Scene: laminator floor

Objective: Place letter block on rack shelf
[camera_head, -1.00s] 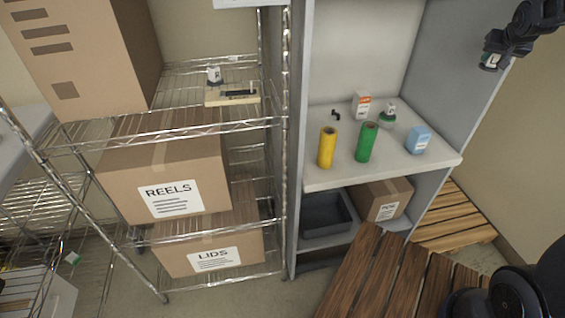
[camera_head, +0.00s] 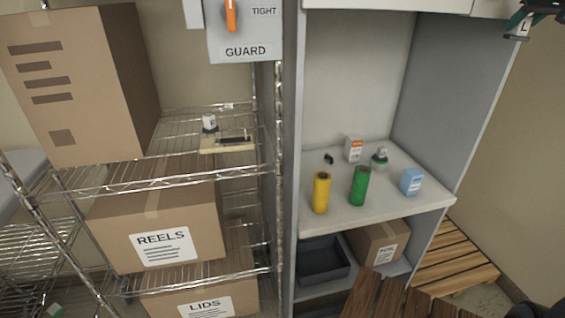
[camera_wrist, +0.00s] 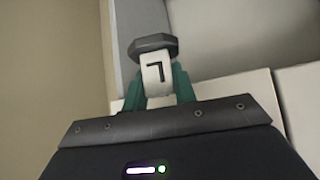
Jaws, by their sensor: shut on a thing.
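My gripper (camera_wrist: 160,88) has green fingers shut on a letter block (camera_wrist: 156,72) in the wrist view. The block is white with a dark L and a grey, many-sided cap. In the head view, the block (camera_head: 519,29) shows at the top right corner beneath my gripper (camera_head: 528,17), which is partly cut off by the frame. The wire rack (camera_head: 150,180) stands at the left, away from my gripper. Its upper visible shelf holds another white, dark-topped letter block (camera_head: 209,124), apparently marked R, and a pale board with a black part (camera_head: 228,144).
Large cartons (camera_head: 85,85) fill the rack's left side; REELS (camera_head: 160,225) and LIDS (camera_head: 205,300) boxes are below. A grey cabinet stands between rack and gripper, its shelf (camera_head: 340,217) holding yellow (camera_head: 321,193) and green (camera_head: 359,187) rolls and small items. A GUARD panel (camera_head: 245,35) hangs above.

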